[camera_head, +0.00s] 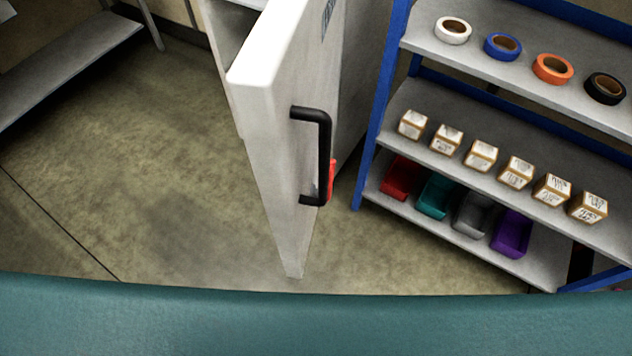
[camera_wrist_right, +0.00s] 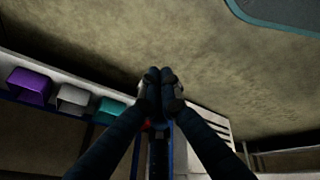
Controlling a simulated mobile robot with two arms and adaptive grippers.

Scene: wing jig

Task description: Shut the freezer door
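The white freezer door (camera_head: 278,120) stands open in the head view, seen nearly along its edge. Its black bar handle (camera_head: 325,155) is on the right-hand face, with a small red part (camera_head: 332,178) beside it. Part of the grey-white freezer body (camera_head: 228,40) shows behind the door at the top. No gripper is in the head view, and nothing touches the handle there. My right gripper (camera_wrist_right: 160,76) shows in the right wrist view with its dark fingertips together and nothing visible between them. My left gripper is out of view.
A blue-framed shelf (camera_head: 470,155) stands right of the door, holding tape rolls (camera_head: 502,45), small boxes (camera_head: 481,155) and coloured bins (camera_head: 437,195). A grey bench (camera_head: 60,60) is at the far left. The floor left of the door is clear.

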